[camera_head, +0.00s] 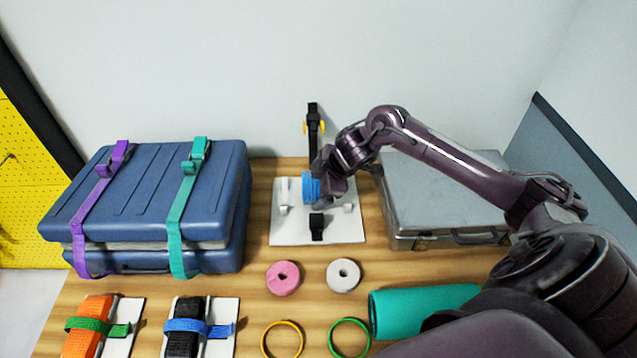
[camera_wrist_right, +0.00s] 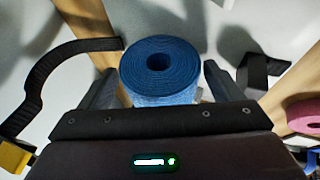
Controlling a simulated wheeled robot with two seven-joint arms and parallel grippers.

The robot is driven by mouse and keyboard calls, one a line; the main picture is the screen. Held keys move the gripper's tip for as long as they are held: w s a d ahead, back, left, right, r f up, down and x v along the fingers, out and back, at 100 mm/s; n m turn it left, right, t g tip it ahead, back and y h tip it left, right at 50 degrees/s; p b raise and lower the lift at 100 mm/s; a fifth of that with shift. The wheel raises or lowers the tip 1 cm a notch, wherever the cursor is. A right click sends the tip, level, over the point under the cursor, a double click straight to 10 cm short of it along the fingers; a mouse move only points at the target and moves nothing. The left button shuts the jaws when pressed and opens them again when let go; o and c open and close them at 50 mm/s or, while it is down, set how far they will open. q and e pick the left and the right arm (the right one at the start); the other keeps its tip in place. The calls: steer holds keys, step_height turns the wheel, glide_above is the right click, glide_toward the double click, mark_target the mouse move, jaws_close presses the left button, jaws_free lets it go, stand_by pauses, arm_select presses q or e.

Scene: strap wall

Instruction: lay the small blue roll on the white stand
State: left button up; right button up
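The small blue roll (camera_head: 309,188) is above the white stand, near its middle in the head view. In the right wrist view the blue roll (camera_wrist_right: 160,65) sits between both fingers, its end with the dark centre hole facing the camera. Whether the roll touches the stand is hard to tell. My left gripper is in neither view.
A black strap (camera_head: 313,125) with yellow parts rises behind the stand; a black strap end (camera_head: 317,227) lies at its front. A blue case (camera_head: 150,190) is left, a grey case (camera_head: 440,200) right. Pink (camera_head: 283,278) and white (camera_head: 344,275) rolls lie in front.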

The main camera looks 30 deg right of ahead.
steer(key=shift+o, duration=0.4)
steer(key=shift+r, duration=0.1)
steer(key=shift+r, duration=0.25)
steer(key=v, duration=1.1)
steer(key=shift+s+r+b, duration=0.25)
steer(key=shift+b, duration=0.15)
